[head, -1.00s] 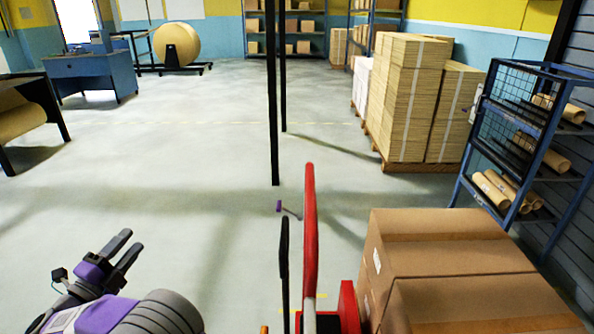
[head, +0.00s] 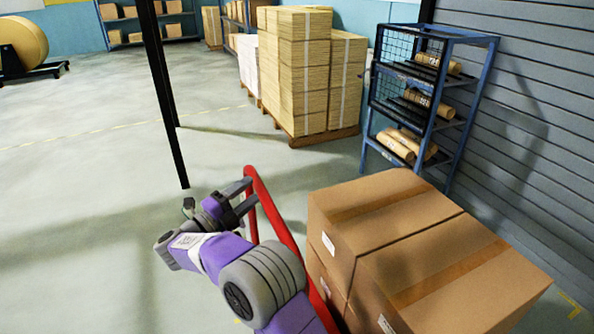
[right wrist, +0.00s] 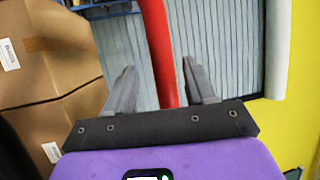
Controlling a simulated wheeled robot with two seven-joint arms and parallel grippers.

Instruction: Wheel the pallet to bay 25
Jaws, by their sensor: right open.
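Brown cartons (head: 365,220) are stacked at the lower right; the pallet under them is hidden. A red handle bar (head: 285,245) rises beside the stack's left side, its lower part hidden by my right arm. My right gripper (head: 238,197) is at the upper end of this bar. In the right wrist view, its two fingers (right wrist: 160,85) are open, and the red bar (right wrist: 153,35) runs between them, seemingly apart from both. The cartons (right wrist: 45,70) show at left in that view. My left gripper is out of view. No bay number is readable.
A blue wire rack (head: 445,105) with paper rolls stands against the right shutter wall. Tall carton stacks on a wooden pallet (head: 325,138) stand beyond. Dark posts (head: 165,100) rise ahead left. Open floor (head: 70,180) lies at left. A yellow mark (head: 570,303) shows at lower right.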

